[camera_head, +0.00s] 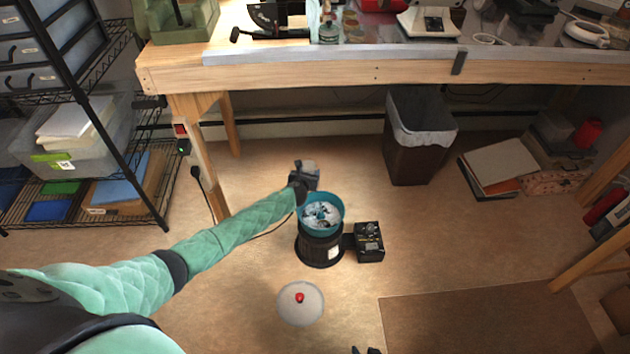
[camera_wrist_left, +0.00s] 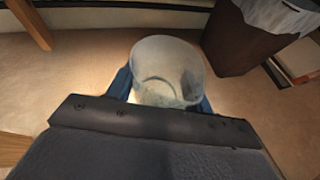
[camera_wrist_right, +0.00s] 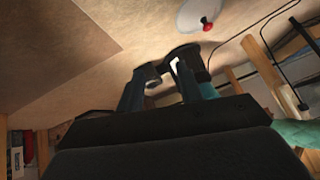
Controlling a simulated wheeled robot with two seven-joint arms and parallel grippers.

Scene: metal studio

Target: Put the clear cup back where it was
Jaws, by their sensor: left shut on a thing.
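My left gripper (camera_head: 308,180) is shut on the clear cup (camera_wrist_left: 168,72), which shows between its fingers in the left wrist view. In the head view the cup is hard to make out at the gripper. The gripper is just behind and left of a teal bowl (camera_head: 336,227) on a black round machine standing on the floor. The bowl holds a pale and dark mix. My right gripper (camera_wrist_right: 160,77) appears open and empty; in the head view only its tips (camera_head: 366,350) show at the bottom edge.
A round lid (camera_head: 288,310) with a red knob lies in front of the machine. A black control box (camera_head: 369,242) sits at its right. A bin (camera_head: 408,165) stands under the workbench (camera_head: 330,72). Shelving (camera_head: 130,110) is at left. Floor between lid and mat (camera_head: 480,325) is clear.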

